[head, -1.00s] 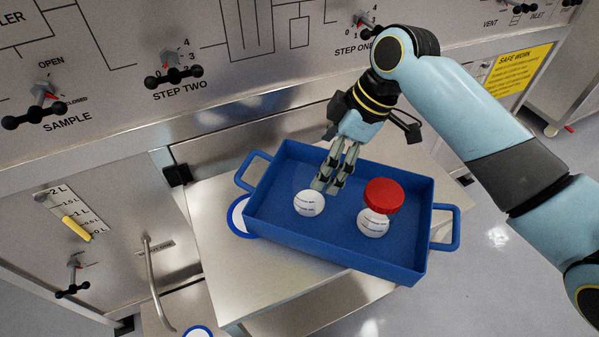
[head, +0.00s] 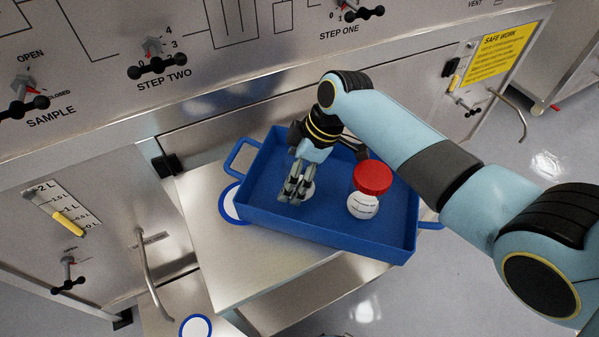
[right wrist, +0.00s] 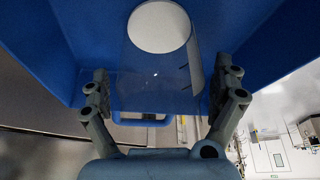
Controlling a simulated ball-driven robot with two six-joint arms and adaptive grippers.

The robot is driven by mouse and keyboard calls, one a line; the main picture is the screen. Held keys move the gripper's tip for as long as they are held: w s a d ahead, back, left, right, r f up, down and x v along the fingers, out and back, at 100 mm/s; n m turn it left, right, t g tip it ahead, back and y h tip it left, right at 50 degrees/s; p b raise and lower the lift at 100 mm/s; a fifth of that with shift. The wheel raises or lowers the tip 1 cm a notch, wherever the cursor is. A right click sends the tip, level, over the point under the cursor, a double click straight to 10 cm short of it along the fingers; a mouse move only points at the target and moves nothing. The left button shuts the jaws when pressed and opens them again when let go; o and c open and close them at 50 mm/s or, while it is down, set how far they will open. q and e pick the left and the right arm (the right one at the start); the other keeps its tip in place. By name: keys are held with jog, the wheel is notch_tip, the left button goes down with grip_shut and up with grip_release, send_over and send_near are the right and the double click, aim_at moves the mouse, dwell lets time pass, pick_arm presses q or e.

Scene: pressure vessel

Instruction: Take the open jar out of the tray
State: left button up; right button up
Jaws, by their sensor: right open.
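The blue tray (head: 330,232) stands on a metal table with a red-capped jar and an open jar in it. The open jar (head: 308,188) is clear with a white label and sits in the left part of the tray, partly hidden behind my gripper. In the right wrist view the clear jar (right wrist: 160,28) shows its white round patch ahead of the fingers. My right gripper (head: 294,189) is inside the tray at the jar. In the right wrist view its fingers (right wrist: 163,84) are apart, one on each side of the jar. I cannot tell whether they touch it. My left gripper is not in view.
The red-capped jar (head: 372,178) stands in the tray right of my gripper. The tray has raised walls and a handle (head: 240,158) at its left end. A blue-ringed white disc (head: 230,204) lies partly under the tray. The metal table (head: 225,255) is clear at front left.

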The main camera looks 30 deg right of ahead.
jog(key=c, duration=1.3)
